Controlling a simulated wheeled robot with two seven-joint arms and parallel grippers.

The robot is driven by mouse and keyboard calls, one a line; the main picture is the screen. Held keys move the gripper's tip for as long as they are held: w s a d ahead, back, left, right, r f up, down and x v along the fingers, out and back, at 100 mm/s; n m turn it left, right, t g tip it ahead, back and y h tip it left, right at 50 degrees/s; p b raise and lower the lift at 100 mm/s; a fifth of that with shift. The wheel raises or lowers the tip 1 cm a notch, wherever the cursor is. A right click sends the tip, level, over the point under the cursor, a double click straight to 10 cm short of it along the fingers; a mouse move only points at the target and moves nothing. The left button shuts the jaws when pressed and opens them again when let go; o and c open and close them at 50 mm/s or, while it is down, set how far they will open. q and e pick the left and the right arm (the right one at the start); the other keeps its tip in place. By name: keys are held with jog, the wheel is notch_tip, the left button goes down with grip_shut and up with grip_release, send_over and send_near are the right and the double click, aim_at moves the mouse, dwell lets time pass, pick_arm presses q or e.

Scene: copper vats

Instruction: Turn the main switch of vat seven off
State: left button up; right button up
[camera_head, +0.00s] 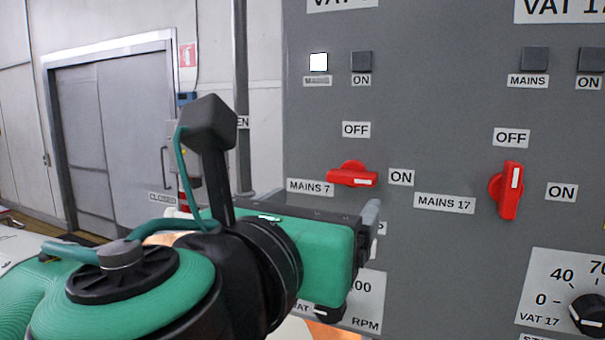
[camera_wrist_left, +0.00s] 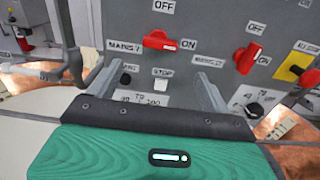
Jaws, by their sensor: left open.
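The vat seven main switch (camera_head: 352,174) is a red rotary handle labelled MAINS 7. Its handle lies level, with its white mark toward the ON label (camera_head: 401,177); the OFF label (camera_head: 356,129) is above it. The switch also shows in the left wrist view (camera_wrist_left: 160,41), beyond the fingertips. The MAINS lamp (camera_head: 318,62) above it is lit white. My left gripper (camera_head: 322,206) is just below the switch in the head view, apart from it. In the left wrist view its fingers (camera_wrist_left: 150,70) are spread, with nothing between them. My right gripper is out of view.
To the right, the red MAINS 17 switch (camera_head: 508,190) stands upright toward its OFF label. A dial (camera_head: 589,312) sits below it. A STOP button (camera_wrist_left: 161,84) lies below the vat seven switch. A grey door (camera_head: 110,140) is at the back left.

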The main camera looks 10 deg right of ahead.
aim_at(350, 180)
pick_arm(q)
jog(key=p+x, duration=0.4)
jog(key=x, duration=0.6)
jog(key=shift+d+r, duration=0.1)
jog(key=shift+r, duration=0.05)
jog(key=shift+w+d+f+p, duration=0.2)
jog(key=shift+w+d+p, duration=0.2)
jog(key=shift+w, duration=0.25)
jog(key=shift+c, duration=0.4)
